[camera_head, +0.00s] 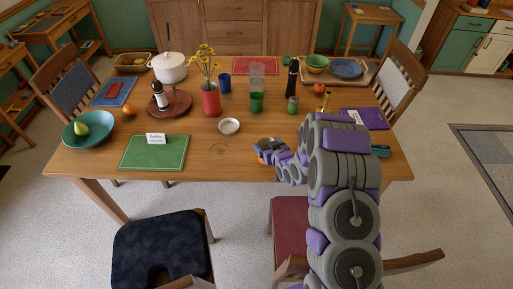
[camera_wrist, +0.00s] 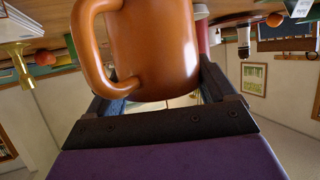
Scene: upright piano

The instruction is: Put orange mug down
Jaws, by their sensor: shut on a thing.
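The orange mug (camera_wrist: 155,45) fills the upper middle of the wrist view, with its handle on the left side. My gripper (camera_wrist: 160,92) is shut on it, one dark finger on each side of the mug. In the head view my gripper (camera_head: 270,151) is at the front edge of the wooden table (camera_head: 225,165), right of centre. Only a small orange patch of the mug shows there, mostly hidden by the gripper. I cannot tell whether the mug's base touches the tabletop.
Bare wood lies between placemat and gripper.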

